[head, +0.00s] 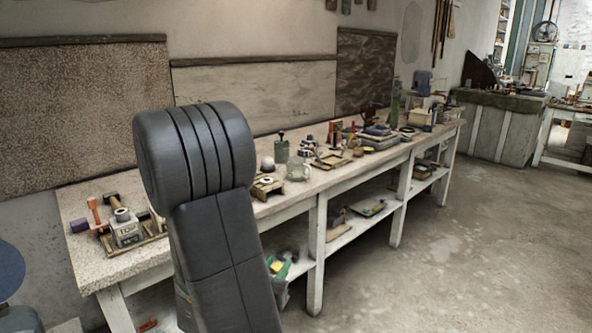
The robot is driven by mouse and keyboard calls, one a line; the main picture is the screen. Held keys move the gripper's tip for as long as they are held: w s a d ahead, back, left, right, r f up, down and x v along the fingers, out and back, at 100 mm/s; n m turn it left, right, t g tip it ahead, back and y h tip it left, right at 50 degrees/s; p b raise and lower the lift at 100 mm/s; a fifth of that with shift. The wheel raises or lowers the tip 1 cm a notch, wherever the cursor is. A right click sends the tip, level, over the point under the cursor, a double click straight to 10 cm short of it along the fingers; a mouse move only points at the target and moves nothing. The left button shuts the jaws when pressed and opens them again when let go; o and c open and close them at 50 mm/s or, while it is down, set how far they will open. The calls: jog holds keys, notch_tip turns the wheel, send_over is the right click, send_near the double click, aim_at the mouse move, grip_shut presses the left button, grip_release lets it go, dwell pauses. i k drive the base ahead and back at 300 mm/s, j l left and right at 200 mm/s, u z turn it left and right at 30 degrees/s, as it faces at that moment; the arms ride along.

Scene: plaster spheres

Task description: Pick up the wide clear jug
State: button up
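A wide clear jug (298,169) stands on the long workbench, just right of my arm and near the middle of the benchtop. It is small in the view, and its fine shape is hard to tell. My own dark grey arm rises in the foreground and hides part of the bench to the left of the jug. My gripper is not in view.
The workbench (240,215) runs along the wall. A dark green container (282,150) and a pale sphere (267,163) stand near the jug. Tools in a tray sit at the left end. Several items crowd the right end. The concrete floor (430,260) is clear.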

aim_at(296, 165)
jog(key=i+l+u, duration=0.1)
jog(key=i+l, duration=0.15)
jog(key=i, duration=0.25)
jog(key=i+l, duration=0.25)
jog(key=i, duration=0.2)
jog(key=i+l+u, duration=0.15)
jog(key=i, duration=0.35)
jog(key=l, duration=0.15)
